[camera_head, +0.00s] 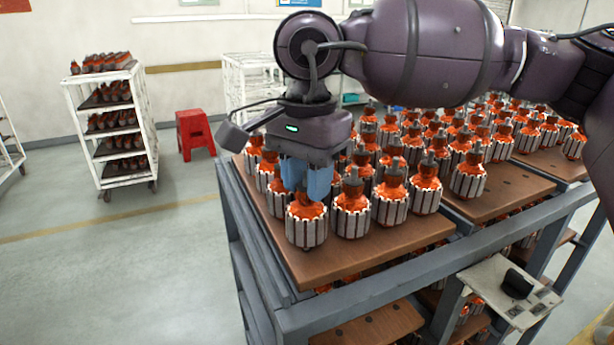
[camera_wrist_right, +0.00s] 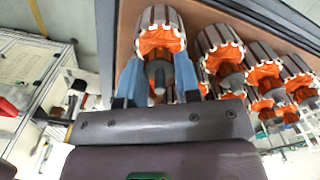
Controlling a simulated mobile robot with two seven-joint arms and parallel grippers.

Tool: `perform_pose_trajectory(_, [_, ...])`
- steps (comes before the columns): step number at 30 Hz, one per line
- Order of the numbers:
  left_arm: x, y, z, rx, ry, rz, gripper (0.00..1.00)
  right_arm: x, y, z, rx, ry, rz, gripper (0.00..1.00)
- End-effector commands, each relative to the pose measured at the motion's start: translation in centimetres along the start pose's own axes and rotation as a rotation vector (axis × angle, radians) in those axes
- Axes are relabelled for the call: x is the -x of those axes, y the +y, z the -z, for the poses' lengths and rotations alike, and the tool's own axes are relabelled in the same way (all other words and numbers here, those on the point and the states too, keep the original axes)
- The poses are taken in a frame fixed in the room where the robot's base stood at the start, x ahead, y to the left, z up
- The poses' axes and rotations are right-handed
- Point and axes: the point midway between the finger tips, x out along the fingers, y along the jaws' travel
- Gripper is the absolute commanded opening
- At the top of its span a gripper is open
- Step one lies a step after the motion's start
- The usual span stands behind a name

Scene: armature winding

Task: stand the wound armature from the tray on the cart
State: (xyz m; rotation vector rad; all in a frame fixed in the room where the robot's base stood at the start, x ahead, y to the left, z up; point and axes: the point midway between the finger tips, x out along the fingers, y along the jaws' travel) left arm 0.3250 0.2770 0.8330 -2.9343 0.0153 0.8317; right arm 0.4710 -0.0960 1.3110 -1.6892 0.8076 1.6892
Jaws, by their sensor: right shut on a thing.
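The wound armature (camera_head: 306,225), with orange windings and a silver slotted core, stands at the front left corner of the group on the brown board of the cart (camera_head: 330,262). My right gripper (camera_head: 307,190) reaches down from above with blue fingers and is shut on this armature's top. In the right wrist view the same armature (camera_wrist_right: 160,35) sits between the two blue fingers (camera_wrist_right: 158,80), its shaft pointing toward the camera. It is upright and seems to touch the board. My left gripper is not in view. I cannot pick out a separate tray.
Several more armatures (camera_head: 390,203) stand close to the right and behind. The cart's grey frame rail (camera_head: 400,270) runs along the front. A white rack (camera_head: 120,125) and a red stool (camera_head: 195,132) stand at the back left. The board's front strip is bare.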

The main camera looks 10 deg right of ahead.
Motion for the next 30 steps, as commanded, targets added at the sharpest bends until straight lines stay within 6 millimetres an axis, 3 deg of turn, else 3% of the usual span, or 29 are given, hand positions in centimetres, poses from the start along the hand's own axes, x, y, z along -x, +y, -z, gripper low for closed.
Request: perform_pose_trajectory(30, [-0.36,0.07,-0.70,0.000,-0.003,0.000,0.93,-0.73,-0.03,0.00,0.000,-0.001,0.002,0.00])
